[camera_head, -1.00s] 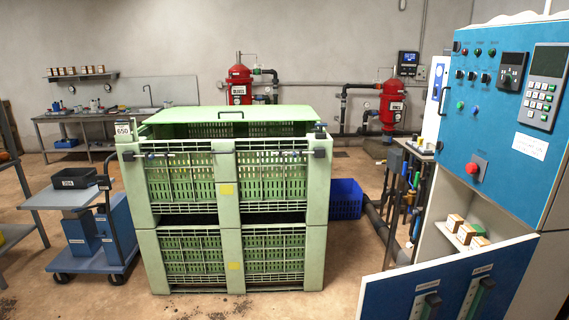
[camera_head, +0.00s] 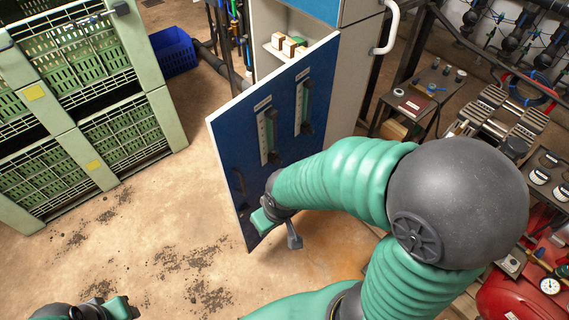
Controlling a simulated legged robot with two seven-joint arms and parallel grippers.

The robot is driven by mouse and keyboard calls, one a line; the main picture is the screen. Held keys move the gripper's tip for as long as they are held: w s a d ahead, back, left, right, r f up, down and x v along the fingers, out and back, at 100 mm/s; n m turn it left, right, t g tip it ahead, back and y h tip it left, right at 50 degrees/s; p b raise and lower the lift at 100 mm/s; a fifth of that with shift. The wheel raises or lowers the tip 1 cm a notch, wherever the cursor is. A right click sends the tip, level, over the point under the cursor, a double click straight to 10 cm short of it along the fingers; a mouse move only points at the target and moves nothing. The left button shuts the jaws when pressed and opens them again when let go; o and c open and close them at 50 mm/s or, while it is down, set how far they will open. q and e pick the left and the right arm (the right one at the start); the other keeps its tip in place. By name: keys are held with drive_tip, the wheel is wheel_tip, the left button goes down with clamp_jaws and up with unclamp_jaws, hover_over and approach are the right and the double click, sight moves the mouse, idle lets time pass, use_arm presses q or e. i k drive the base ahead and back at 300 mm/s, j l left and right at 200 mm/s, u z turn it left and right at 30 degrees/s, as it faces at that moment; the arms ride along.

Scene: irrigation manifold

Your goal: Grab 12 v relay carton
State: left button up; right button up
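Several small brown-and-white cartons (camera_head: 290,46) stand in a row on a shelf inside the cabinet, behind the open blue door (camera_head: 235,135). Their labels are too small to read, so I cannot tell which is the 12 V relay carton. My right gripper (camera_head: 278,230) hangs in front of the door's lower part, well below the cartons and apart from them. My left gripper (camera_head: 122,309) is partly cut off at the bottom left edge, over the floor, far from the cabinet.
The open door stands between my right arm and part of the shelf. Green crates (camera_head: 110,95) stand at left, a blue crate (camera_head: 172,52) behind. A bench with tools (camera_head: 422,92) and a red tank (camera_head: 525,290) are at right. Floor between crates and door is clear.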

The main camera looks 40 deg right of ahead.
sight(277, 38)
drive_tip(key=i+z, duration=0.2)
drive_tip(key=z, duration=0.25)
drive_tip(key=i+j+z, duration=0.2)
drive_tip(key=z, duration=0.3)
drive_tip(key=i+j+z, duration=0.15)
drive_tip(key=z, duration=0.3)
